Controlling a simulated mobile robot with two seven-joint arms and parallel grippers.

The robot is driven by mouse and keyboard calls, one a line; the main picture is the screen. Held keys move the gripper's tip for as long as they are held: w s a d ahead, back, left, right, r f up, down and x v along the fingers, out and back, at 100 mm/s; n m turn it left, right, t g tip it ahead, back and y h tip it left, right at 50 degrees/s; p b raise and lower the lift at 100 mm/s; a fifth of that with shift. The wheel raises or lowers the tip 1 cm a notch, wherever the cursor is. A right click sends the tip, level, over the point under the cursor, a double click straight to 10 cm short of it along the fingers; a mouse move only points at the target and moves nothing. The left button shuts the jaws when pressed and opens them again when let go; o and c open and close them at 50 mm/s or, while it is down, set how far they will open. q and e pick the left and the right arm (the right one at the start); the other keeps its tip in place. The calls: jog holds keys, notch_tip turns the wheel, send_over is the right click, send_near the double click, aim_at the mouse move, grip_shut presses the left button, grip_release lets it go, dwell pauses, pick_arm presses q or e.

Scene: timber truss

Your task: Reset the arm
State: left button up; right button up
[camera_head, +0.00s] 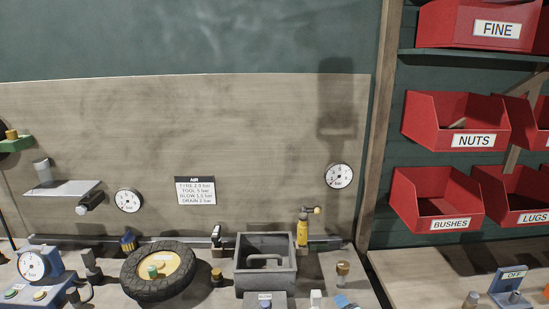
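Neither of my grippers and neither arm shows in the head view. A dark, blurred upright shape, like a shadow, falls on the wooden back panel (255,130) at its upper right. What casts it is out of view. Nothing in this view shows whether either gripper is open or shut.
The bench holds a blue gauge unit (55,285), a tyre with a yellow hub (158,270), a grey tray (265,287) and a yellow fitting (302,233). Red bins, including NUTS (425,122) and BUSHES (412,205), stand on shelves at right. The right-hand bench (425,280) is largely clear.

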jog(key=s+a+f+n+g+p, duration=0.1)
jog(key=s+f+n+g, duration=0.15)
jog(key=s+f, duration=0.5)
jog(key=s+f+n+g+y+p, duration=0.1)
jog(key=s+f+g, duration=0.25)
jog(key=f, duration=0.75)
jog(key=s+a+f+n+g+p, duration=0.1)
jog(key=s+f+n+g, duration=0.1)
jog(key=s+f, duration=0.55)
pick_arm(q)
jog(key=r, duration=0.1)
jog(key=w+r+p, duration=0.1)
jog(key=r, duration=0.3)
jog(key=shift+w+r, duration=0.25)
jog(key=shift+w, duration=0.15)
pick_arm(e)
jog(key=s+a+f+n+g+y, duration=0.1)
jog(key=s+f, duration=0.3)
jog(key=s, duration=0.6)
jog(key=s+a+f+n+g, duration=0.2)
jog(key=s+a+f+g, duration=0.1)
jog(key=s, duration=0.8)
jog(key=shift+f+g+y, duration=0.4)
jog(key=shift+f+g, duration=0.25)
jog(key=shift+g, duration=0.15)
